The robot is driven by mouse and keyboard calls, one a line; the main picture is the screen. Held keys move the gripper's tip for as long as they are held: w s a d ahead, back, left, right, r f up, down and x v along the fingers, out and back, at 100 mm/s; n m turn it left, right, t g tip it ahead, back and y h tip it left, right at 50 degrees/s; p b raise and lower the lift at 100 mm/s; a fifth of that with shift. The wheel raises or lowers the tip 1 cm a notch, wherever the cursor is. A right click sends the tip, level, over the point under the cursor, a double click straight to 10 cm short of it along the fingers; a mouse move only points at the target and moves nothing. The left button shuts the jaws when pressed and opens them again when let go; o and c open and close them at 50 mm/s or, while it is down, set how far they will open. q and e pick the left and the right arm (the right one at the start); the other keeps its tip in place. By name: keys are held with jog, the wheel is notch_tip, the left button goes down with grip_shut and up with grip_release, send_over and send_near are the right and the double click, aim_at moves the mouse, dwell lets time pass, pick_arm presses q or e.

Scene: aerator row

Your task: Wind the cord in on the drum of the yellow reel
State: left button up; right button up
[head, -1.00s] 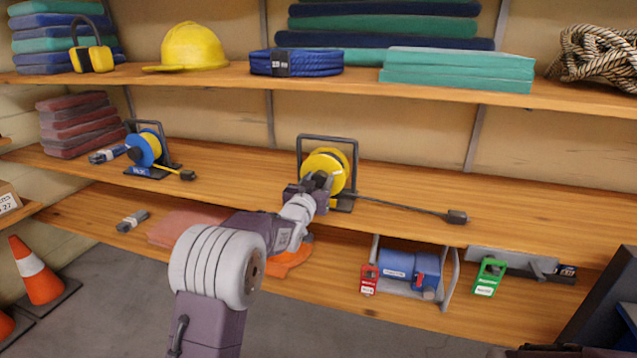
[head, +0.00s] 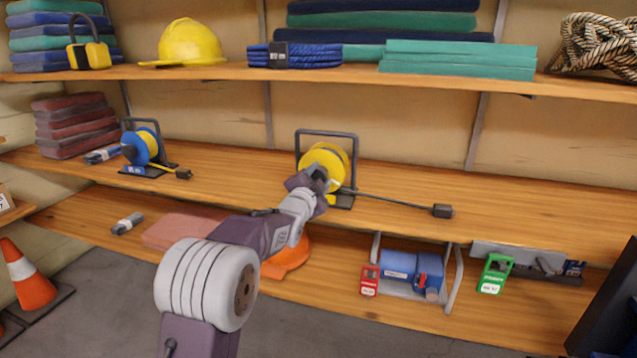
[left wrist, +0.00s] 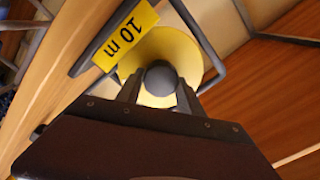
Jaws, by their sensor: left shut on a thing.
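The yellow reel (head: 325,157) stands upright in its dark frame on the middle shelf, and its yellow disc fills the middle of the left wrist view (left wrist: 196,50). A dark cord (head: 390,200) runs out from it to the right along the shelf and ends in a dark plug (head: 442,211). My left gripper (head: 318,177) is at the reel's front face. In the left wrist view its fingers (left wrist: 160,88) are shut on the round grey crank knob (left wrist: 160,77). A yellow "10 m" label (left wrist: 126,33) shows beside the disc. My right gripper is out of view.
A smaller blue reel (head: 142,147) with a yellow cord stands to the left on the same shelf. The shelf right of the plug is clear. Below are an orange item (head: 288,262), a blue machine (head: 400,265) and red and green tags.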

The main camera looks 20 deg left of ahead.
pick_arm(q)
jog(key=m+b, duration=0.1)
jog(key=m, duration=0.1)
jog(key=m+b, duration=0.1)
jog(key=m, duration=0.1)
jog(key=m+b, duration=0.1)
jog(key=shift+f+m+b, duration=0.3)
jog(key=shift+f+m, duration=0.05)
jog(key=shift+m, duration=0.05)
jog(key=m+b, duration=0.4)
jog(key=m, duration=0.1)
jog(key=shift+f+b, duration=0.2)
jog(key=shift+b, duration=0.15)
jog(key=m+b, duration=0.2)
jog(key=m, duration=0.1)
jog(key=shift+m, duration=0.4)
jog(key=shift+r+m+b, duration=0.1)
jog(key=shift+m+b, duration=0.6)
jog(key=shift+m, duration=1)
jog(key=o, duration=1.4)
jog(key=shift+s, duration=0.1)
